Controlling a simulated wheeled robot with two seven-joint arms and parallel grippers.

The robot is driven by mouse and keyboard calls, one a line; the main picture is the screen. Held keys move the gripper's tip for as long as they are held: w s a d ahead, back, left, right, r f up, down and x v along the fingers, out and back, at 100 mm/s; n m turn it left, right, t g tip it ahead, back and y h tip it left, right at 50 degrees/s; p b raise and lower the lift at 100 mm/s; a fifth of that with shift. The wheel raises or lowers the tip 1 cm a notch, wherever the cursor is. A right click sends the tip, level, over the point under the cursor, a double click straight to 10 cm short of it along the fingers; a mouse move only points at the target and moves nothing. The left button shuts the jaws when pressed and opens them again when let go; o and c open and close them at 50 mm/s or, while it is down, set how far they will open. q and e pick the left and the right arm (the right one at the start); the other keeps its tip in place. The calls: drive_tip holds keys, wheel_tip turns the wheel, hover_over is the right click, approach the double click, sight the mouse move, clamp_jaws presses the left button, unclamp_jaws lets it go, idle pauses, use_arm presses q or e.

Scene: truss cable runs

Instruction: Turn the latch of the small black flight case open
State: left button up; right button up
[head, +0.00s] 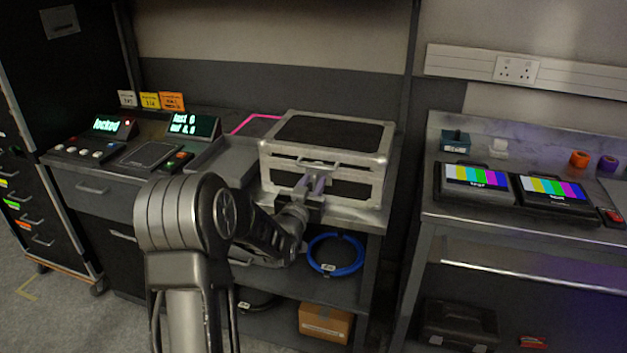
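The small black flight case (335,132) has silver metal edges and corners. It stands closed on the right end of the workbench. A handle (318,163) shows on its front face. My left gripper (310,184) is at the middle of that front face, just below the handle, with its fingertips pointing at the case. The fingers cover the spot where a latch could be, so I cannot make out the latch or its turn. I cannot tell whether the fingers are apart or closed on something. My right gripper is not in view.
The workbench (214,183) carries a console and small screens (192,126) left of the case. A blue cable coil (335,270) and a cardboard box (325,323) lie on lower shelves. A second bench with two colour-bar monitors (477,178) stands right, across a gap.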

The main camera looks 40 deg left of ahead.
use_arm(q)
drive_tip(key=shift+w+a, duration=0.15)
drive_tip(key=shift+w, duration=0.15)
clamp_jaws()
idle(0.5)
